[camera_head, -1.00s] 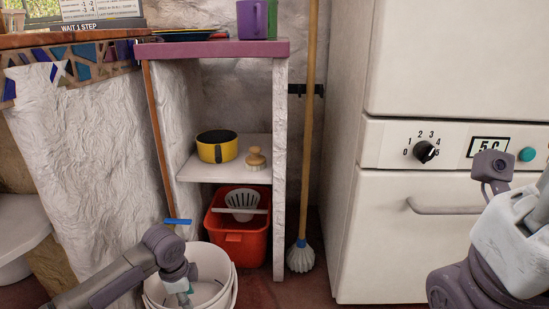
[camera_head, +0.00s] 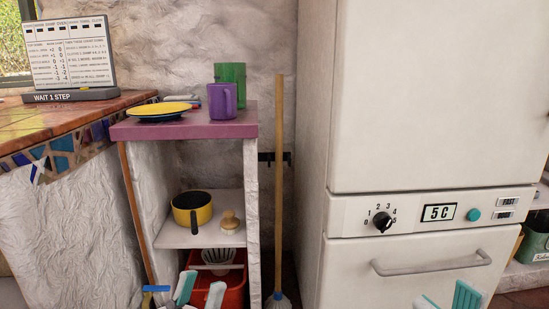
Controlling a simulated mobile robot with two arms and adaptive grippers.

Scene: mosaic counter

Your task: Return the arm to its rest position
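My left gripper (camera_head: 200,289) shows at the bottom edge, in front of the red bin (camera_head: 234,289) under the shelf. Its two pale, teal-edged fingers point up and stand apart, with nothing seen between them. The rest of my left arm is below the picture. Teal-edged finger parts of my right gripper (camera_head: 447,299) show at the bottom right, in front of the white fridge door. They stand apart, and the rest is cut off.
Below are a yellow pot (camera_head: 192,211) and a brush (camera_head: 230,221). A mop (camera_head: 279,180) stands beside the fridge (camera_head: 430,90).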

